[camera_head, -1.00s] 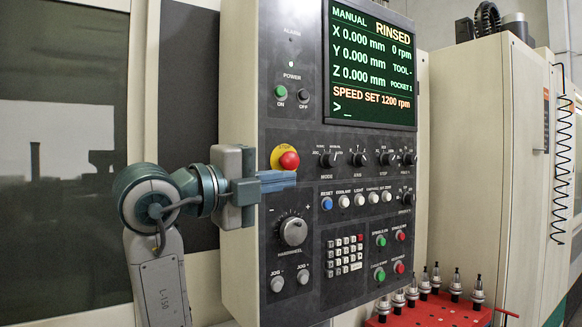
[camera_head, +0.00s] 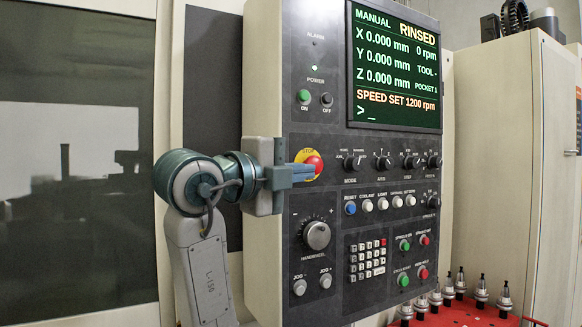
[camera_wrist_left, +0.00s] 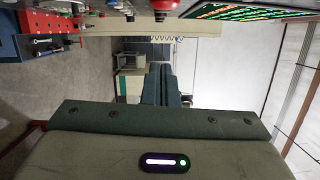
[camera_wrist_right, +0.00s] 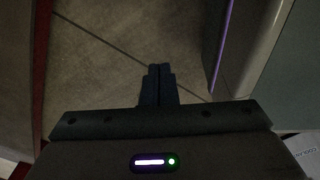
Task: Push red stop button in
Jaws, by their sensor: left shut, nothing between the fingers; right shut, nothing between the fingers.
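The red stop button (camera_head: 316,160) sits on a yellow round plate marked STOP, at the left of the control panel. My left gripper (camera_head: 317,170) is shut and empty, its blue fingers in front of the plate, covering the button's lower left part. I cannot tell from the head view whether they touch. In the left wrist view the red button (camera_wrist_left: 165,5) shows at the top edge, with a gap in the picture to the shut fingertips (camera_wrist_left: 160,64). My right gripper (camera_wrist_right: 159,67) is shut and empty over the floor, seen only in its own wrist view.
The control panel (camera_head: 330,220) carries knobs, small buttons, a handwheel (camera_head: 317,235) and a green-lettered screen (camera_head: 395,65). A red tool rack (camera_head: 455,312) with several tool holders stands at lower right. A machine door with a dark window (camera_head: 75,150) lies left.

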